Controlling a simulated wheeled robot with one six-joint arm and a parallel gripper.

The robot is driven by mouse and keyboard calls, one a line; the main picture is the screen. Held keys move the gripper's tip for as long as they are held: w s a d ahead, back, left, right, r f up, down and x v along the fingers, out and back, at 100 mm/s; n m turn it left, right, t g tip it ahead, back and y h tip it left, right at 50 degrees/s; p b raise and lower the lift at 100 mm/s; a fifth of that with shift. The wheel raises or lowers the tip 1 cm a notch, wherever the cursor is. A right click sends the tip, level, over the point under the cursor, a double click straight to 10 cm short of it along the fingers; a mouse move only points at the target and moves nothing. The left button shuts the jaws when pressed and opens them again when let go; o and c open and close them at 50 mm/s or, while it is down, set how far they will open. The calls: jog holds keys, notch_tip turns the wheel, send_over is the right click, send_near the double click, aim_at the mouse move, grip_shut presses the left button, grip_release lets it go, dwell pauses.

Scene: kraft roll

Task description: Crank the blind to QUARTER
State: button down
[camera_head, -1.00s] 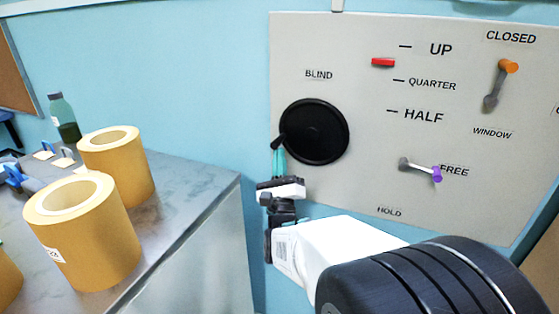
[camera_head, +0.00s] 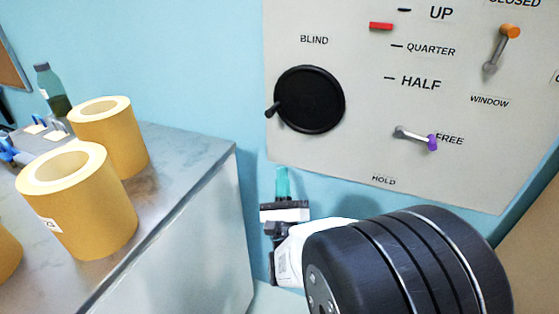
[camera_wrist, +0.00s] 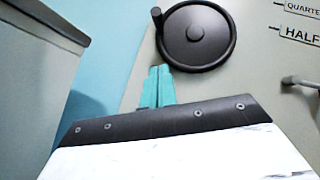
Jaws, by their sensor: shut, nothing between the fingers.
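The black round BLIND crank wheel (camera_head: 310,100) is on the grey panel (camera_head: 350,150) in the head view, with its small knob (camera_head: 271,110) at the wheel's left edge. The wheel also shows in the wrist view (camera_wrist: 200,38), its knob (camera_wrist: 157,14) at upper left. My gripper (camera_head: 282,172) has teal fingers and is shut and empty, below the wheel and apart from the knob. The fingers also show in the wrist view (camera_wrist: 158,85), below the wheel.
A WINDOW lever with an orange tip (camera_head: 508,31) and a FREE/HOLD lever with a purple tip (camera_head: 432,142) are on the panel's right. A grey counter (camera_head: 185,165) at left holds yellow rolls (camera_head: 110,220) and a green bottle (camera_head: 52,90).

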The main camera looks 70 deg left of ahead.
jog(key=w+d+r+n+g, duration=0.1)
jog(key=w+d+r+n, duration=0.1)
jog(key=w+r, duration=0.2)
jog(key=s+a+r+n+g+h, duration=0.1)
jog(key=s+a+r+n+g, duration=0.1)
jog(key=a+r, duration=0.4)
jog(key=shift+s+a+r+n+g, duration=0.2)
jog(key=shift+s+a+n+g, duration=0.15)
jog(key=shift+a+n+g, duration=0.8)
jog(key=shift+s+a+m+t, duration=0.1)
jog(key=shift+a+m+t, duration=0.15)
jog(key=shift+a+t, duration=0.1)
jog(key=shift+r+m, duration=0.1)
jog(key=shift+m, duration=0.3)
jog(key=shift+s+r+t+y, duration=0.1)
jog(key=shift+s+t+y, duration=0.05)
jog(key=shift+t+y, duration=0.2)
